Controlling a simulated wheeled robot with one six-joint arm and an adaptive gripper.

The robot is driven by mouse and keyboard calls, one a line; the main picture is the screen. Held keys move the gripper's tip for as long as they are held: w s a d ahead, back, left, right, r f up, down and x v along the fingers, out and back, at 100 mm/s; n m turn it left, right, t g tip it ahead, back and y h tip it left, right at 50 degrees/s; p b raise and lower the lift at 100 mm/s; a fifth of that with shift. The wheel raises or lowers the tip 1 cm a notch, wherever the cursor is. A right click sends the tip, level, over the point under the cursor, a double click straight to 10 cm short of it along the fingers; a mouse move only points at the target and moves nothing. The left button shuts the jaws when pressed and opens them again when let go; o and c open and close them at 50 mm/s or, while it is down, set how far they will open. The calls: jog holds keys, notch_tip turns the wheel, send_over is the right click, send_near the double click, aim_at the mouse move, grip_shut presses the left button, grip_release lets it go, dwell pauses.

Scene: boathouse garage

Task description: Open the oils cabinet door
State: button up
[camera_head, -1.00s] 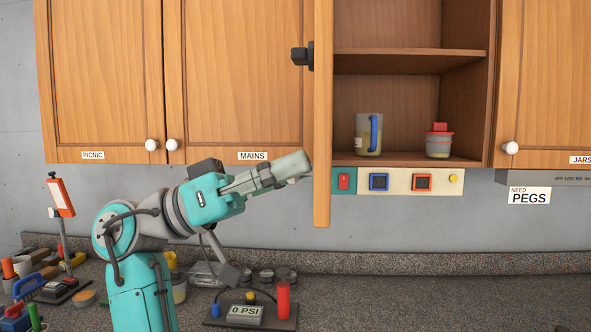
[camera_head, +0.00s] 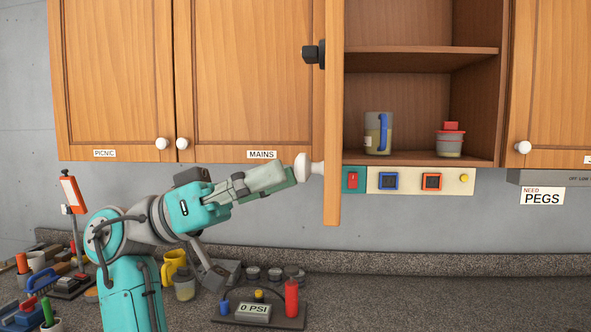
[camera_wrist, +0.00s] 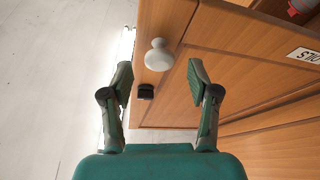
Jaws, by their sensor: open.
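The oils cabinet door (camera_head: 333,120) stands swung outward, seen nearly edge-on in the head view, with the cabinet's inside showing to its right. Its round white knob (camera_head: 309,166) is near the door's lower end. In the wrist view the door (camera_wrist: 180,70) shows its wooden face, with the knob (camera_wrist: 158,55) ahead and an upside-down label (camera_wrist: 305,55) ending in "LS" at the right. My gripper (camera_head: 292,172) is at the knob in the head view. In the wrist view my gripper (camera_wrist: 160,82) is open, its fingers on either side of the knob's line, apart from it and holding nothing.
Inside the cabinet stand a mug with a blue handle (camera_head: 378,133) and a red-topped pot (camera_head: 449,140). A switch panel (camera_head: 410,181) runs below. The closed MAINS door (camera_head: 237,80) is left. The counter holds a gauge board (camera_head: 260,315) and several tools.

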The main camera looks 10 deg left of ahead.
jog(key=v, duration=0.8)
jog(key=shift+a, duration=0.15)
